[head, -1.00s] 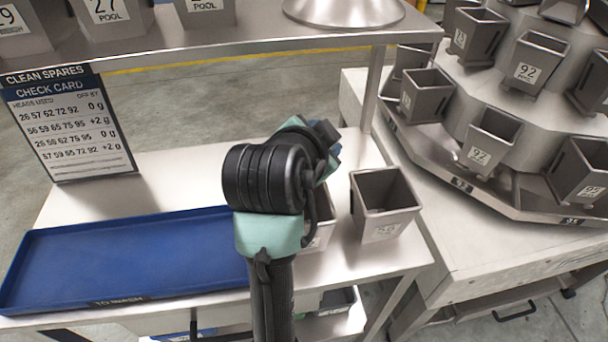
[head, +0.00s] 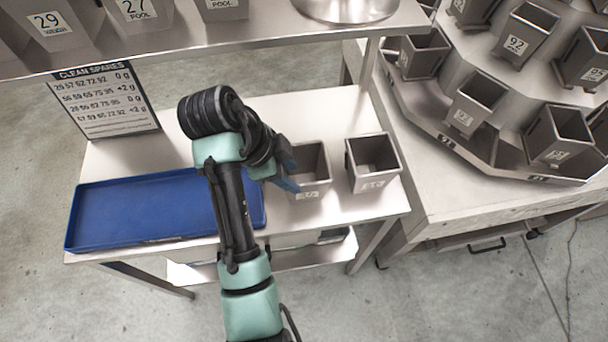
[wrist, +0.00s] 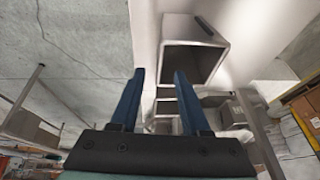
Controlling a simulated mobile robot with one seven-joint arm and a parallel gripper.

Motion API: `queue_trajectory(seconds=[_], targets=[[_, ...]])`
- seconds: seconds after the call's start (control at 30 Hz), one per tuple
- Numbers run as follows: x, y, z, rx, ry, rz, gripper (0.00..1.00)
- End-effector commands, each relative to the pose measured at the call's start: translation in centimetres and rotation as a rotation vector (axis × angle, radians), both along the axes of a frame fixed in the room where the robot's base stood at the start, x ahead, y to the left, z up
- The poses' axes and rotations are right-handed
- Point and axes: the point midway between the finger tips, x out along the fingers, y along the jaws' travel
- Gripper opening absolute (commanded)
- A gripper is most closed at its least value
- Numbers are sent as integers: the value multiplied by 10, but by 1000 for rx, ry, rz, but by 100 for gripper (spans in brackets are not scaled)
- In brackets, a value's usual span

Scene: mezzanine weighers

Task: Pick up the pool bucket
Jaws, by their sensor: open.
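A grey bucket marked 27 POOL (head: 138,10) stands on the upper shelf, cut off by the top edge. Another bucket (head: 226,8) with a POOL label stands right of it. On the lower table are two open grey buckets, a left one (head: 312,180) and a right one (head: 373,165); their labels are too small to read surely. My gripper (head: 287,172) is at the left bucket's left side, partly overlapping it in the head view. In the wrist view my gripper (wrist: 158,98) has its blue fingers apart, nothing clearly between them, with an open bucket (wrist: 188,28) ahead.
A blue tray (head: 150,212) lies on the table's left, partly behind my arm. A check card (head: 105,100) stands behind it. A bucket marked 29 (head: 50,22) is on the shelf above. The weigher ring (head: 440,135) with several buckets stands at the right.

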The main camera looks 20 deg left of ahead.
Motion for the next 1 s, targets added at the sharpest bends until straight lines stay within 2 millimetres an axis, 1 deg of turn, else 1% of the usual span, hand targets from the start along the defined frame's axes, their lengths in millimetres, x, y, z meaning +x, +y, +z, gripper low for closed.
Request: queue_trajectory(seconds=[0.03, 0.1, 0.23, 0.43, 0.7, 0.8, 1.0], targets=[[2, -5, -13, -4, 7, -2, 46], [6, -8, -25, -2, 5, -2, 46], [11, -11, -38, -2, 4, 0, 46], [15, -15, -51, -2, 4, 0, 46], [25, -24, -86, -1, 3, 1, 46], [27, -25, -92, -1, 3, 1, 46], [27, -25, -93, 0, 1, 2, 46]])
